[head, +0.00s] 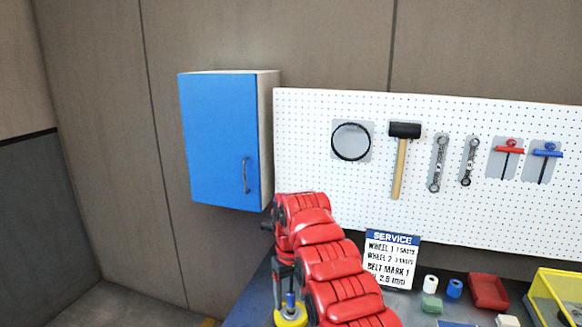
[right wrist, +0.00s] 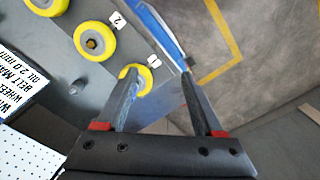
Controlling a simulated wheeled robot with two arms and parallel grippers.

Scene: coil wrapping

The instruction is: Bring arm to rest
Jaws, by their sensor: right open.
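My right arm, red and segmented, reaches up from the bottom of the head view and bends down at its far end. Its gripper (head: 286,281) points down there, partly hidden by the arm. In the right wrist view the gripper (right wrist: 158,73) is open, with nothing between its two dark fingers. A yellow wheel (right wrist: 147,80) lies behind the left finger in that view, which partly covers it. The same yellow wheel seems to show below the gripper in the head view (head: 291,319), with a blue post at its middle. I cannot tell whether the finger touches it. My left gripper is not in view.
A blue wall cabinet (head: 218,140) hangs behind the arm, left of a white pegboard (head: 310,120) with tools. A service sign (head: 391,259) stands on the dark bench. More yellow wheels (right wrist: 95,41) lie along the bench. Open floor (right wrist: 260,80) lies beyond its blue edge.

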